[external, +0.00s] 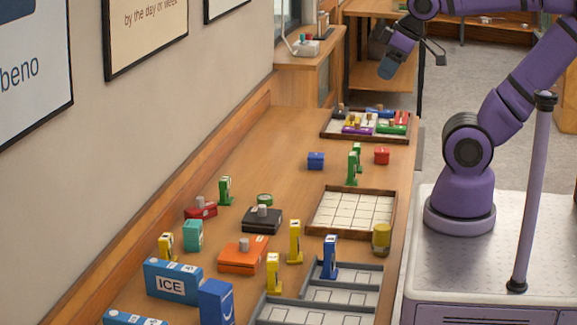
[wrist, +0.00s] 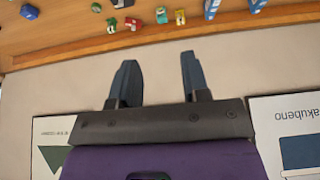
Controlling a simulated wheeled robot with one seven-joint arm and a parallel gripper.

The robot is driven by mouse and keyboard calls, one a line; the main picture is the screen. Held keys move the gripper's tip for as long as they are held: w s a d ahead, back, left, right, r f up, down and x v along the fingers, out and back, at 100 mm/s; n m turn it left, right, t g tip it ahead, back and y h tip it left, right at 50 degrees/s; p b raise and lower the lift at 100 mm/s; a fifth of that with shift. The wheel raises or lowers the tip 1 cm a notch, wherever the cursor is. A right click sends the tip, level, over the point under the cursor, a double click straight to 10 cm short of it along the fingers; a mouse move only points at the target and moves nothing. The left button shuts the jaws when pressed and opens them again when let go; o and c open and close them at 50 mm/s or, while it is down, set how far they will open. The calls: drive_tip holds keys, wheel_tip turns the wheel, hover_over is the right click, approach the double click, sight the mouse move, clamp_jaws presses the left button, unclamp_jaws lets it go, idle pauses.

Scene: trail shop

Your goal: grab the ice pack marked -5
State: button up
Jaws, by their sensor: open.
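A large blue pack lettered ICE (external: 172,284) stands on the counter at the lower left, near the wall. A second blue pack (external: 216,303) stands in front of it, and a third blue pack (external: 134,318) is cut off by the bottom edge. I cannot read a -5 mark on any of them. Blue packs also show at the top edge of the wrist view (wrist: 257,5), partly cut off. My gripper (external: 412,62) is raised above the counter's far end, well away from the packs. Its two fingers (wrist: 159,80) are apart with nothing between them.
A grey divided tray (external: 262,305), a gridded wooden tray (external: 312,215) and a filled tray (external: 324,133) lie on the counter. Several yellow and green uprights, an orange box (external: 243,262) and a dark box (external: 262,222) stand around. The wall borders the left side.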

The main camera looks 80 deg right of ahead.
drive_tip(key=o, duration=0.6)
drive_tip(key=shift+c, duration=0.2)
drive_tip(key=m+g, duration=0.1)
drive_tip(key=g, duration=0.2)
hover_over(172, 265)
drive_tip(key=s, duration=0.2)
drive_tip(key=f, duration=3.5)
drive_tip(key=shift+w+f, duration=0.2)
drive_tip(key=shift+w, duration=0.05)
drive_tip(key=shift+w+f, duration=0.3)
drive_tip(key=shift+f, duration=1.5)
drive_tip(key=shift+w+f, duration=0.3)
drive_tip(key=shift+f, duration=1.55)
drive_tip(key=shift+w+f, duration=0.3)
drive_tip(key=shift+f, duration=1.5)
